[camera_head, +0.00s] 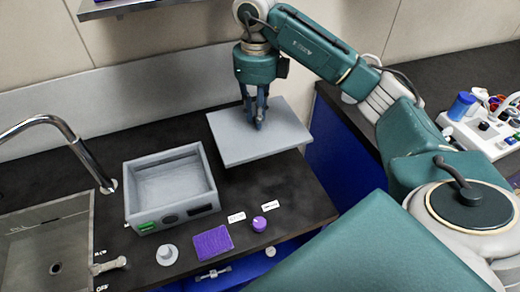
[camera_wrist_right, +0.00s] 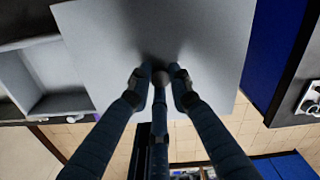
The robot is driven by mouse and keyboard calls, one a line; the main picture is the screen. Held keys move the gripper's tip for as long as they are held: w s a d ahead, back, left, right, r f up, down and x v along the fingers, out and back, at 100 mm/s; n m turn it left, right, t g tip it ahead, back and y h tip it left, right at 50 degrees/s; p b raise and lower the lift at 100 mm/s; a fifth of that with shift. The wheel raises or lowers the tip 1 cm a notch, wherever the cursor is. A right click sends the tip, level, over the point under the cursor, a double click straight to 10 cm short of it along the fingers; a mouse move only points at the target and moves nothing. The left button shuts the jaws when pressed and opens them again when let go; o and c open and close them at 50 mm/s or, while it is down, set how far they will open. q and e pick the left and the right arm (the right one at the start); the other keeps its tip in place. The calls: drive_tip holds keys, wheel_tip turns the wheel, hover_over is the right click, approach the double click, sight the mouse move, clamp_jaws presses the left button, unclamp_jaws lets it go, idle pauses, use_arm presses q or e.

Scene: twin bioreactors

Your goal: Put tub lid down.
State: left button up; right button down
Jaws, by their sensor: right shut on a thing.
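The tub lid (camera_head: 237,142) is a flat grey square plate in the head view, to the right of the grey tub (camera_head: 132,207). The tub is open on top and looks empty. My right gripper (camera_head: 258,122) points down at the middle of the lid and is shut on its small knob. In the right wrist view the lid (camera_wrist_right: 90,22) fills the upper middle, and the fingers of my right gripper (camera_wrist_right: 162,80) close around the round grey knob. I cannot tell whether the lid touches the counter or hangs just above it. My left gripper is not in view.
The dark counter (camera_head: 290,195) ends at a front edge above blue cabinets. A sink (camera_head: 40,245) with a tap is at the left. A purple pad (camera_head: 212,242), a purple knob (camera_head: 259,224) and a grey knob (camera_head: 167,254) lie near the front. Lab items (camera_head: 485,125) stand at the right.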

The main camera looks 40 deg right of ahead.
wheel_tip(320, 180, down, 10)
drive_tip(key=shift+d+f+p, duration=0.1)
drive_tip(key=shift+p, duration=0.75)
wheel_tip(320, 180, down, 4)
drive_tip(key=shift+f+p, duration=0.1)
drive_tip(key=shift+p, duration=0.4)
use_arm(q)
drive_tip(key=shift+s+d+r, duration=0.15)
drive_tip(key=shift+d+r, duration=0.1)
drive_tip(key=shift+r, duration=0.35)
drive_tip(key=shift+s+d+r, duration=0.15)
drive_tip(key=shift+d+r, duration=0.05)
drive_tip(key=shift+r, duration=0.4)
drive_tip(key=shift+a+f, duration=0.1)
use_arm(e)
drive_tip(key=shift+f, duration=0.15)
drive_tip(key=c, duration=2)
unclamp_jaws()
drive_tip(key=shift+f, duration=0.15)
drive_tip(key=o, duration=0.4)
